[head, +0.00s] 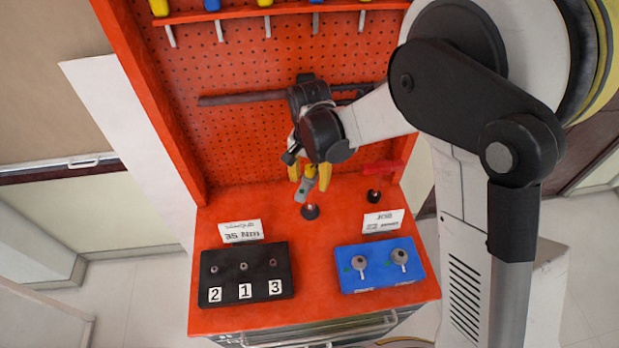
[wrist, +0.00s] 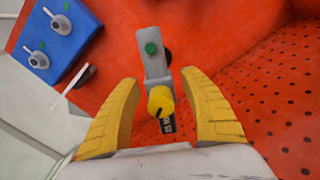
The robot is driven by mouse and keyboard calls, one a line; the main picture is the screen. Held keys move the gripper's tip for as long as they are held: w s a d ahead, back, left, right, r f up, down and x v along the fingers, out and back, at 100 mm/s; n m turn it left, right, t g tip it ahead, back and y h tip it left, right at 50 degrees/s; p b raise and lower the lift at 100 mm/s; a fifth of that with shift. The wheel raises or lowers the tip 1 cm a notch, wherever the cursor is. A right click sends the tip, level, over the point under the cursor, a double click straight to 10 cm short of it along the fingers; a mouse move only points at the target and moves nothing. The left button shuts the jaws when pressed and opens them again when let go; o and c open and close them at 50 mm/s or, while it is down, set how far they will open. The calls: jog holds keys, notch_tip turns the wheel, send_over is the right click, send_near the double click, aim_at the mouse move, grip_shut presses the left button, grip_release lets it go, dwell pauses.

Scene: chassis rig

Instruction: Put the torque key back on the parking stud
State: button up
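The torque key, a grey arm with a green dot and a yellow knob, is at the middle back of the red bench in the head view (head: 302,191). In the wrist view the key (wrist: 152,62) points away from me, its yellow knob between my fingers. My gripper (head: 310,175) has yellow fingers, which also show in the wrist view (wrist: 158,80). They stand apart on either side of the knob, with a gap visible on each side. A dark round-based stud (head: 311,211) is just below the key. I cannot tell whether the key is seated on it.
A red-handled item (head: 384,167) is above another dark base (head: 374,196) to the right. A black block (head: 247,286) numbered 2, 1, 3 and a blue block (head: 380,276) with two keyed dials are in front, with white cards behind them. A red pegboard (head: 250,140) rises behind.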

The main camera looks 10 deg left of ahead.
notch_tip(320, 180, up, 12)
jog(key=s+d+n+t+b, duration=0.1)
jog(key=s+d+t+b, duration=0.1)
jog(key=s+d, duration=0.3)
jog(key=s+d+n+t+b, duration=0.1)
jog(key=s+d, duration=0.4)
jog(key=d, duration=0.6)
jog(key=s+d+n+t+b, duration=0.1)
jog(key=s+d+t+b, duration=0.2)
jog(key=d, duration=0.6)
jog(key=shift+s+r+t, duration=0.45)
jog(key=shift+s+t, duration=0.15)
jog(key=shift+s, duration=0.3)
